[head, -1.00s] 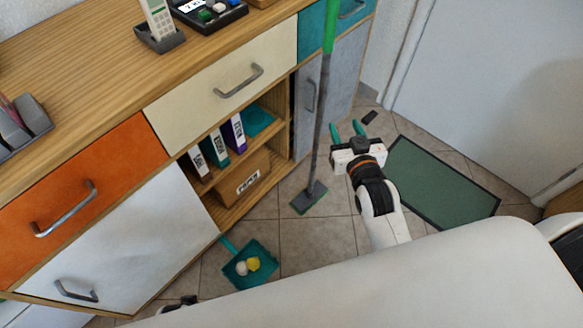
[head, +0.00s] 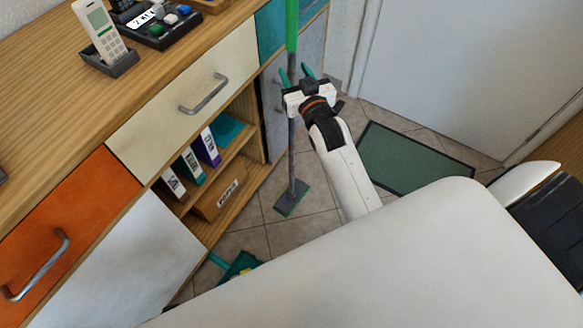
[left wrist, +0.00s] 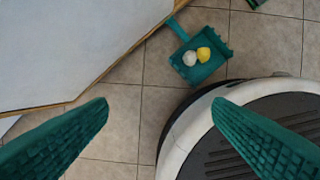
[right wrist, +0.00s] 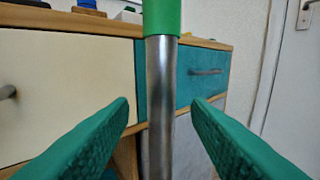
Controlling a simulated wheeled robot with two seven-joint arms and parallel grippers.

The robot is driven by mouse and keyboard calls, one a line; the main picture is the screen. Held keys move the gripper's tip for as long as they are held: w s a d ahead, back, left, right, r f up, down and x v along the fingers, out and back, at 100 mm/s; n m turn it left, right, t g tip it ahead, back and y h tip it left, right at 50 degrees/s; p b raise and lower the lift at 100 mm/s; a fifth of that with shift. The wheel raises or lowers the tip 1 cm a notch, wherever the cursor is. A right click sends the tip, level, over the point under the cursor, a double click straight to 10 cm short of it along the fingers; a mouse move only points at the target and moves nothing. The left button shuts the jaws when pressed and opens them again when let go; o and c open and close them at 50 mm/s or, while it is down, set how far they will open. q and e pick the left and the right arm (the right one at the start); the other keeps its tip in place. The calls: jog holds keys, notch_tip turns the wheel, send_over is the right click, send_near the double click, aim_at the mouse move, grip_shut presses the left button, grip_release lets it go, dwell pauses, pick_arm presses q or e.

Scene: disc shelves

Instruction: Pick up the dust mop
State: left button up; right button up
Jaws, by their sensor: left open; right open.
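The dust mop (head: 292,130) stands upright beside the cabinet, with a green upper handle, a grey metal pole and a flat grey-green head (head: 291,198) on the floor. In the right wrist view its pole (right wrist: 161,110) runs vertically between the two fingers, its green grip above. My right gripper (head: 296,73) is open around or just in front of the pole; I cannot tell how far the pole is between the fingers. No finger visibly touches it. My left gripper (left wrist: 160,105) is open and empty above the floor, hidden from the head view.
The cabinet (head: 60,115) with drawers and an open shelf is close on the left. A teal dustpan (left wrist: 202,72) with a white and a yellow item lies on the floor. A green doormat (head: 412,160) lies before the door (head: 475,70).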

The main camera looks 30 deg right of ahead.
aim_at(293, 69)
jog(key=shift+w+d+f, duration=0.1)
jog(key=shift+w+d, duration=0.05)
jog(key=shift+w, duration=0.6)
jog(key=shift+w+d, duration=0.15)
jog(key=shift+w, duration=0.6)
jog(key=shift+c, duration=0.5)
grip_shut()
